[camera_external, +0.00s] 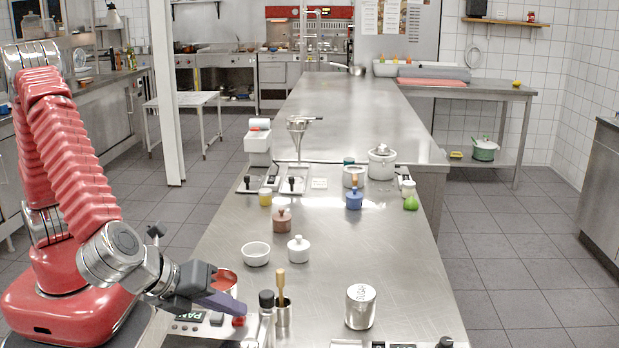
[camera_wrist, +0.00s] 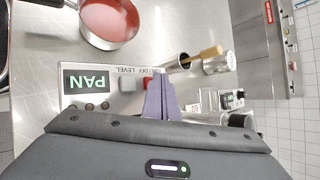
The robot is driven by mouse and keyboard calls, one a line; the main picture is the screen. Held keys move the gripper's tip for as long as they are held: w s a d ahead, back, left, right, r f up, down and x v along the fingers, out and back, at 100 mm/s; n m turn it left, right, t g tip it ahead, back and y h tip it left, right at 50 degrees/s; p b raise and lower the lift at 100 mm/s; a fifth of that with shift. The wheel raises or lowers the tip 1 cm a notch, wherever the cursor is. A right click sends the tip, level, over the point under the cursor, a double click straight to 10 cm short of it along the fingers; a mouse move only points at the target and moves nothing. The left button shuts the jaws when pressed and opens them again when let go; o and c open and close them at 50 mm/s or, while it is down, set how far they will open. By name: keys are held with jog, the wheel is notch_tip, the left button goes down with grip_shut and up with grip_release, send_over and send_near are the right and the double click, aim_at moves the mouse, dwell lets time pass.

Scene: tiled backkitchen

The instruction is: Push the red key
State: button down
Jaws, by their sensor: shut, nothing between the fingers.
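The control panel (camera_external: 190,330) with a PAN display lies at the near left edge of the steel counter. The red key (camera_external: 239,321) shows on it, just below the tips of my gripper (camera_external: 242,307). In the wrist view the red key (camera_wrist: 148,82) lies beside a grey key (camera_wrist: 128,84). The purple fingers of my gripper (camera_wrist: 162,80) are closed together and empty, and they cover part of the red key's right side. I cannot tell whether the fingers touch it.
A steel cup with a wooden-handled tool (camera_external: 282,310) and a dark-capped bottle (camera_external: 266,318) stand close right of the fingertips. A sugar canister (camera_external: 360,307) stands farther right, with bare counter between.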

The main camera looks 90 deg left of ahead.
aim_at(232, 321)
dwell(0.3)
jog(key=shift+r, duration=0.75)
jog(key=shift+r, duration=0.15)
notch_tip(232, 321, up, 6)
jog(key=shift+f, duration=0.15)
dwell(0.5)
